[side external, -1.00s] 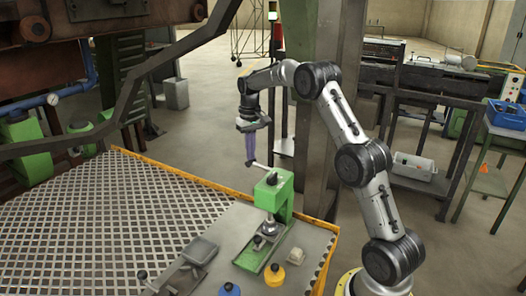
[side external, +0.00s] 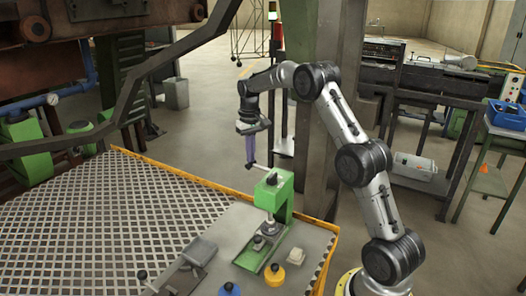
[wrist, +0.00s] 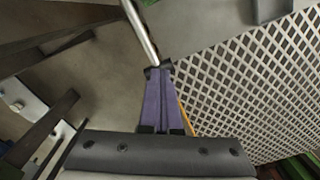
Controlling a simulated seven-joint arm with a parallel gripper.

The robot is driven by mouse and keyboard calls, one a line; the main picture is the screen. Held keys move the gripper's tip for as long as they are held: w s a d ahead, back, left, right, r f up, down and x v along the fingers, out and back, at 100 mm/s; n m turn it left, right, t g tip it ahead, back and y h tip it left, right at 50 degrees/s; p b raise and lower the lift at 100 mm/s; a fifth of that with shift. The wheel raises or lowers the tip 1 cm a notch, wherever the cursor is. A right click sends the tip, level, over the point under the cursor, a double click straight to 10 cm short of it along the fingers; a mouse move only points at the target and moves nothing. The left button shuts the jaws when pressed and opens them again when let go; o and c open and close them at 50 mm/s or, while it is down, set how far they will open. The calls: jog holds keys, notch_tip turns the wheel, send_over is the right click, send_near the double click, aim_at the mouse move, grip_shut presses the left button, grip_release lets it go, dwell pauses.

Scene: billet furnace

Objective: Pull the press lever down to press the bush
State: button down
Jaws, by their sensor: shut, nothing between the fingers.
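The green press (side external: 276,195) stands on the right part of the table. Its metal lever (side external: 261,167) sticks out from the head toward the upper left, with a dark knob at its end. The lever rod also shows in the wrist view (wrist: 141,32). My gripper (side external: 250,162) has purple fingers pointing down at the lever's outer end. In the wrist view my gripper (wrist: 158,70) is shut, with its tips at the rod's end; I cannot tell whether they touch. The ram (side external: 269,226) is above the press base. The bush cannot be clearly told apart there.
A blue pot (side external: 229,290), a yellow pot (side external: 274,275) and a grey tray (side external: 199,251) lie around the press. A perforated table top (side external: 110,230) extends left. A steel column (side external: 325,120) stands behind the press, close to my arm. A dark rail crosses the upper left.

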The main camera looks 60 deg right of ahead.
jog(key=shift+s+f, duration=0.1)
jog(key=shift+f, duration=0.8)
dwell(0.4)
notch_tip(320, 180, up, 10)
dwell(1.1)
jog(key=shift+r, duration=0.1)
jog(key=shift+r, duration=2.4)
